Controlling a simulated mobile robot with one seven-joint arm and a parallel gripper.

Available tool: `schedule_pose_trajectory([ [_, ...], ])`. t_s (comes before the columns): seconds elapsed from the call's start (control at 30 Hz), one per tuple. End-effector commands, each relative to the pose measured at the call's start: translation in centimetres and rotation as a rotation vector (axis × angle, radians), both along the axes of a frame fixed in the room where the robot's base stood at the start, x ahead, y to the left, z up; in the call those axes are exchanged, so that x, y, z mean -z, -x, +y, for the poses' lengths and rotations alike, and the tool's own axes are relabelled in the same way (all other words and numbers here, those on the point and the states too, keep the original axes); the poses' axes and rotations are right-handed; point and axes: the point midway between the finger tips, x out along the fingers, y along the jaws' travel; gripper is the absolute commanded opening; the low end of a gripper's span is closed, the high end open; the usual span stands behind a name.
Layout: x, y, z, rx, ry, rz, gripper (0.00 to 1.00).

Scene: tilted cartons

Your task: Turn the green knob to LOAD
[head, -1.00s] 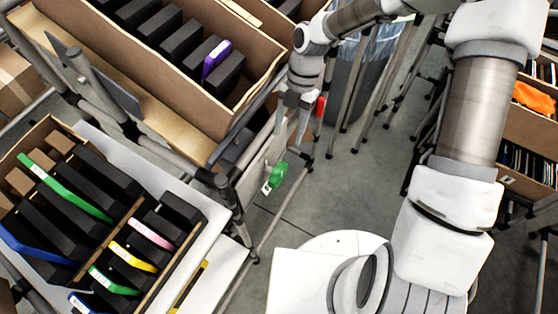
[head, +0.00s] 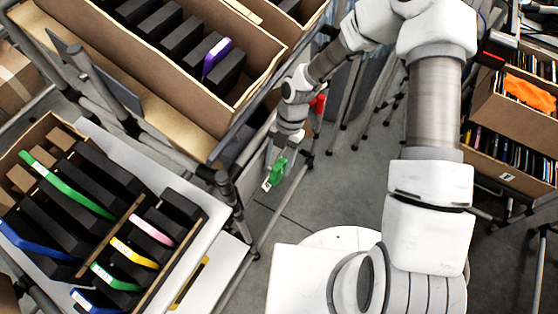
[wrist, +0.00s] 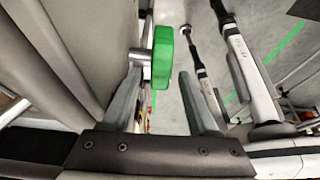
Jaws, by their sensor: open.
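The green knob (head: 277,174) stands out from the side of the rack on the left, with a small white tag at its lower end in the head view. In the wrist view the green knob (wrist: 162,57) shows edge-on, on a short metal shaft, between and beyond the finger ends. My gripper (head: 275,157) is right at the knob in the head view. In the wrist view my gripper (wrist: 160,75) is open, the left finger close to the knob's shaft side and the right finger apart from it. No LOAD mark is readable.
A red part (head: 318,101) is just behind my gripper. A cardboard carton (head: 190,100) with black boxes sits tilted above left. Another carton (head: 140,205) with coloured cases is at lower left. Grey floor (head: 330,200) is free right of the knob.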

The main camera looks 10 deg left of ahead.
Motion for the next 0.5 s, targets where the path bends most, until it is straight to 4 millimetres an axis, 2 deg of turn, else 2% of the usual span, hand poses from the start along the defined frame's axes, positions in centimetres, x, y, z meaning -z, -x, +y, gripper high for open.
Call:
schedule_pose_trajectory([
  [0.17, 0.01, 0.0, -0.02, 0.0, 0.0, 0.0, 0.6],
  [0.2, 0.01, 0.0, -0.02, 0.0, 0.0, 0.0, 0.56],
  [0.5, -0.01, -0.02, -0.03, 0.001, 0.0, 0.0, 0.02],
])
